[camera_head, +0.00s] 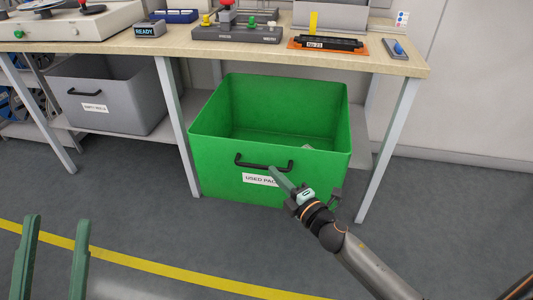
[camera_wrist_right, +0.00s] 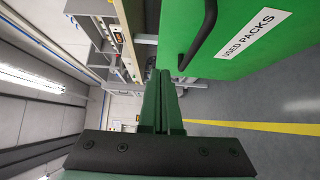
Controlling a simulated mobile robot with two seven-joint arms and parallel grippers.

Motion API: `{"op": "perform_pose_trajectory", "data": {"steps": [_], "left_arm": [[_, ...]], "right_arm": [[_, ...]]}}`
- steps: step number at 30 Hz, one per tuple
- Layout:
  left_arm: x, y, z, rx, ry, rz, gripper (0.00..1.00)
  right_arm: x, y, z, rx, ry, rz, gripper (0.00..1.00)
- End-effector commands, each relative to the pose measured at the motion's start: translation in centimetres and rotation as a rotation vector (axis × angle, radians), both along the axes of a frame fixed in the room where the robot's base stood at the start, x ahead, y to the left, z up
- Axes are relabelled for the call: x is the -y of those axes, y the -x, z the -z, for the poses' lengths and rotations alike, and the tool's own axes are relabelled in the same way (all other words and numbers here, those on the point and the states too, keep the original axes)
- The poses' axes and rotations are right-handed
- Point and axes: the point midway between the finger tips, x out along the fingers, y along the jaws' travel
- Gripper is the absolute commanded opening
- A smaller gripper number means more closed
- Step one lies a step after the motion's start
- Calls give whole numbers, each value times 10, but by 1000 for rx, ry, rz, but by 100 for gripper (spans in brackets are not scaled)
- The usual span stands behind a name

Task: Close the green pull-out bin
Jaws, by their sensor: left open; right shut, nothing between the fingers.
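The green pull-out bin (camera_head: 220,176) is pulled out from under the table, with its open top and inside showing. Its black handle (camera_head: 263,165) and a "USED PACKS" label are on the front. My right gripper (camera_head: 274,171) is shut and empty at the handle's right end, just in front of the bin. In the right wrist view the shut fingers (camera_wrist_right: 163,80) point along the bin front (camera_wrist_right: 240,40), near the handle (camera_wrist_right: 200,38); I cannot tell whether they touch. My left gripper (camera_head: 52,222) is open and empty at the lower left, well away from the bin.
The table (camera_head: 150,44) stands above the bin, with legs on both sides. A grey bin (camera_head: 125,100) sits on the lower shelf to the left. The table holds a "READY" box (camera_head: 150,30) and several fixtures. The floor in front is clear, with a yellow line (camera_head: 150,267).

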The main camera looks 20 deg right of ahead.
Motion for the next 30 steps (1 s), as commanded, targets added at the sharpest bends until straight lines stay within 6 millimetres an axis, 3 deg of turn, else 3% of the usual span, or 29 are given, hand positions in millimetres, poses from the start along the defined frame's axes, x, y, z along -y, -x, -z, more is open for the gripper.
{"op": "perform_pose_trajectory", "data": {"steps": [11,15,21,30], "left_arm": [[3,20,-17,117,-1,26,52],[3,20,-14,120,4,29,52],[3,19,-9,107,8,32,52],[4,19,-8,106,1,38,52]], "right_arm": [[-12,-64,0,2,0,1,0],[2,-81,1,0,1,1,0],[10,-92,1,-1,0,1,0],[11,-93,0,-1,-1,0,0]]}}
